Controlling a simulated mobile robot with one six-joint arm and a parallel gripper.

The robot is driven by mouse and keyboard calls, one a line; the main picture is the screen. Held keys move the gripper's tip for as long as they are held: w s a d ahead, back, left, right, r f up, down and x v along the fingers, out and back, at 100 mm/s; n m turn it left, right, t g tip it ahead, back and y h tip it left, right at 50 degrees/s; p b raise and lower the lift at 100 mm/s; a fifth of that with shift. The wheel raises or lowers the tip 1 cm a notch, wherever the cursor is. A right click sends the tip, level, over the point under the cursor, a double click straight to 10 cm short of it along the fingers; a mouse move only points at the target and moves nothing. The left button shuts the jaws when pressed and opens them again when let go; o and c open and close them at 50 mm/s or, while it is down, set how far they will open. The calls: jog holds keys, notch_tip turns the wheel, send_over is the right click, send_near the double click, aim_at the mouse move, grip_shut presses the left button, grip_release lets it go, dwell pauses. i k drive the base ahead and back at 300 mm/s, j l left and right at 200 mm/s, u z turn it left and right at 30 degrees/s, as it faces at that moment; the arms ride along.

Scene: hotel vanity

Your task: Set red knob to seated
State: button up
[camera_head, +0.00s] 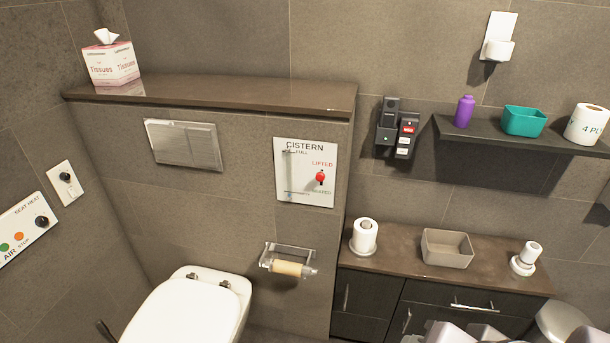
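The red knob (320,177) is a small round red ball on the right part of the white CISTERN panel (305,197), which is fixed to the tiled wall above the toilet roll holder. The word LIFTED in red is just above the knob, and a small faint label, hard to read, is just below it. The knob sits between the two labels; I cannot tell its exact setting. A gauge with a FULL mark is on the panel's left part. Pale grey pieces of my arm show at the bottom right edge, far below the panel. My gripper's fingertips are not visible.
A toilet (188,309) stands at lower left, beside a roll holder (288,261) that juts from the wall below the panel. A brown ledge (215,91) overhangs above. A counter (400,259) and shelf (480,133) are at right. Space directly before the panel looks clear.

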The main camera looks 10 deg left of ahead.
aim_at(320, 177)
jog(key=i+j+u, duration=0.3)
jog(key=i, duration=0.2)
jog(key=i+u, duration=0.3)
jog(key=i, duration=0.15)
